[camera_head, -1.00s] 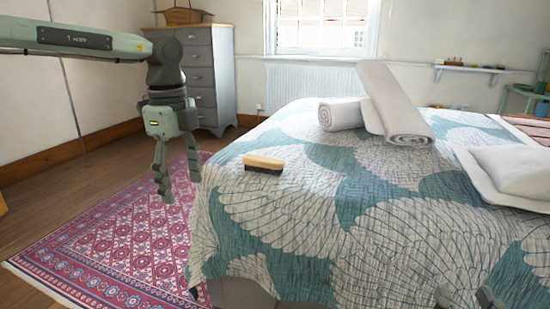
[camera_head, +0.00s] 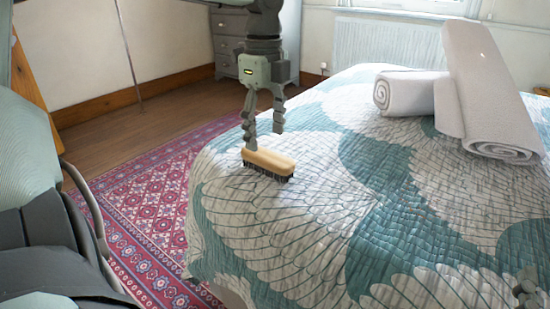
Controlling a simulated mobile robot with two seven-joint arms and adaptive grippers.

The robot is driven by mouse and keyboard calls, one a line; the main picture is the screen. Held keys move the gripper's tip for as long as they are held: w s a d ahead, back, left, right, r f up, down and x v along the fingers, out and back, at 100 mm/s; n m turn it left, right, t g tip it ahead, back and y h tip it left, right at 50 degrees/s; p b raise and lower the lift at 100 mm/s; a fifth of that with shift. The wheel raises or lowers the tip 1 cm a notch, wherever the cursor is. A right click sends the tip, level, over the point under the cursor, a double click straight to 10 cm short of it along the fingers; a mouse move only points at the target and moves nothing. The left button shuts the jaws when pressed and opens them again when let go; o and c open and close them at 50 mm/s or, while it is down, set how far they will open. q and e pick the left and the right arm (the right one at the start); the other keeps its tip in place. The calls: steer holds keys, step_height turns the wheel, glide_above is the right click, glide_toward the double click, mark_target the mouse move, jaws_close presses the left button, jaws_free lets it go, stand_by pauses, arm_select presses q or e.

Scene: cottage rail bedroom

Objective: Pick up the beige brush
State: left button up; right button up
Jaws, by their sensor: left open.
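The beige brush (camera_head: 269,162) lies on the near-left corner of the bed, dark bristles down on the patterned quilt. My left gripper (camera_head: 265,138) points down with its fingers apart and open. Its fingertips show just above and behind the brush; I cannot tell whether they touch it. A small dark part at the lower right edge (camera_head: 528,288) looks like a piece of my right gripper; its jaws cannot be made out.
The bed's teal and white quilt (camera_head: 320,225) is clear around the brush. Rolled white towels (camera_head: 412,92) lie farther back on the right. A pink patterned rug (camera_head: 150,205) covers the floor left of the bed. A grey dresser (camera_head: 228,45) stands behind my left arm.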

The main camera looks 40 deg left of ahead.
mark_target(267, 155)
arm_select(q)
steer(key=f, duration=0.5)
steer(key=shift+s+d, duration=0.1)
steer(key=shift+d, duration=0.1)
steer(key=shift+f, duration=0.45)
steer(key=c, duration=1.3)
arm_select(e)
steer(key=shift+s+a+r+t+y, duration=0.2)
steer(key=shift+r+t, duration=0.1)
steer(key=shift+r, duration=0.3)
steer(key=shift+s+a+r+t+y, duration=0.1)
steer(key=shift+s+r+t+y, duration=0.15)
steer(key=shift+r, duration=0.3)
